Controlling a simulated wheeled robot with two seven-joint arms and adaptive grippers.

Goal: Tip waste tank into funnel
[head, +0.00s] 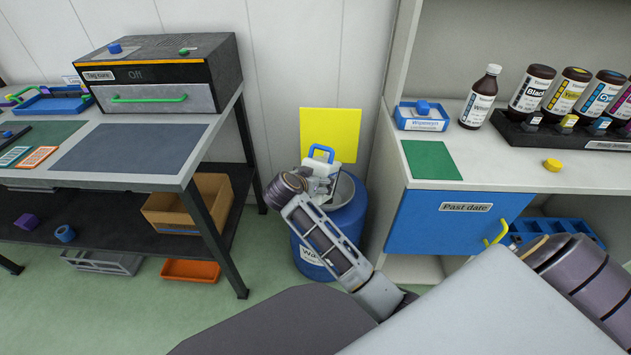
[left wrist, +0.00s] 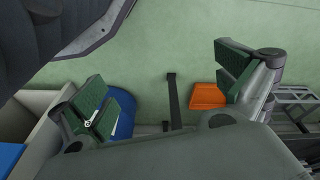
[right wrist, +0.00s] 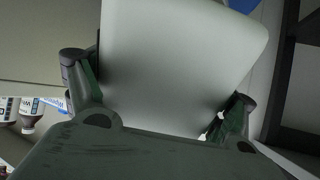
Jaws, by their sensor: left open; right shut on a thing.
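The waste tank (head: 322,168) is a small white container with a blue handle (head: 321,151) at its top. It is above a blue drum (head: 348,222). A pale round funnel (head: 346,189) shows in part at the drum's top, with the tank and gripper covering the rest. My right gripper (head: 323,186) is shut on the tank. In the right wrist view the tank's smooth pale body (right wrist: 180,65) fills the space between the fingers; its opening cannot be seen. My left gripper (left wrist: 170,88) is open and empty, and shows only in the left wrist view.
A yellow panel (head: 330,134) is on the wall behind the drum. A workbench (head: 128,150) with a cardboard box (head: 188,203) beneath stands left. A cabinet with a blue front (head: 455,219) and ink bottles (head: 532,88) stands right. An orange tray (head: 190,271) lies on the floor.

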